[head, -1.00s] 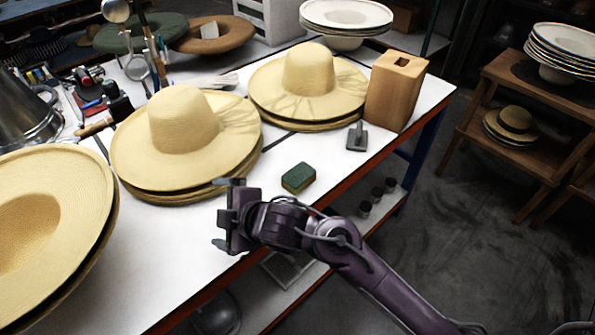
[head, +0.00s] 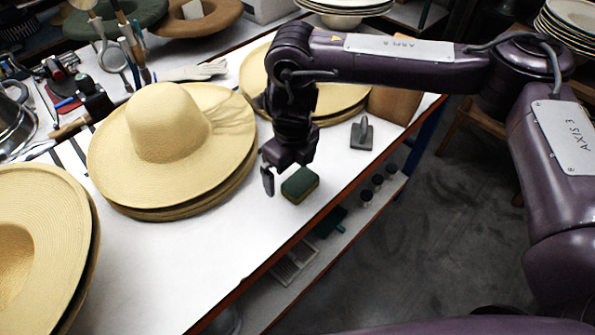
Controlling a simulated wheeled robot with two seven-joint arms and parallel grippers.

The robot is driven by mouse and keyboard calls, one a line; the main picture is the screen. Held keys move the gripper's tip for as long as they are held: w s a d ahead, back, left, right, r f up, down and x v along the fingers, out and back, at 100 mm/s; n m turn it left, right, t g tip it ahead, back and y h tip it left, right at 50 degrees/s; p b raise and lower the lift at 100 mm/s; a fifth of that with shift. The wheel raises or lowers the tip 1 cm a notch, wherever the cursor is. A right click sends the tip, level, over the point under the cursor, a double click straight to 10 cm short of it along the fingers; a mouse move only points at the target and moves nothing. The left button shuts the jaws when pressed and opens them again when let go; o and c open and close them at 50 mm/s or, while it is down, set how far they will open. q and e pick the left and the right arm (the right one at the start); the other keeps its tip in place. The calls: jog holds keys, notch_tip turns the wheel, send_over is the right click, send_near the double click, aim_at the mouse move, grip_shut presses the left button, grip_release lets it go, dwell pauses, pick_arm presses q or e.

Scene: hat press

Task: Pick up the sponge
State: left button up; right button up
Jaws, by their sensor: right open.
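The sponge (head: 299,185), with a dark green top and yellowish sides, lies on the white table near its front edge. My right gripper (head: 280,178) points down just above and to the left of the sponge. One finger shows at the left; the other is mostly hidden. The gripper is open and holds nothing that I can see. Whether it touches the sponge, I cannot tell. My left gripper is not in view.
A stack of straw hats (head: 172,150) stands left of the gripper. Another hat stack (head: 345,100) and a wooden block (head: 395,104) are partly behind my arm. A small grey tool (head: 362,134) lies right of the sponge. The table's front is clear.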

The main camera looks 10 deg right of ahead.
aim_at(300, 181)
jog(key=shift+w+d+r, duration=0.2)
jog(key=shift+w+d, duration=0.55)
jog(key=shift+w+d+f, duration=0.15)
jog(key=shift+f, duration=0.6)
jog(key=shift+s+d+f, duration=0.1)
jog(key=shift+s+f, duration=0.3)
jog(key=shift+f, duration=0.25)
jog(key=f, duration=0.1)
jog(key=f+p, duration=0.1)
jog(key=f, duration=0.1)
jog(key=shift+w+d+f+p, duration=0.25)
jog(key=shift+f+p, duration=0.05)
jog(key=shift+f, duration=0.55)
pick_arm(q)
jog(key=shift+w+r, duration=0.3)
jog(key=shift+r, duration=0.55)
pick_arm(e)
jog(key=c, duration=1)
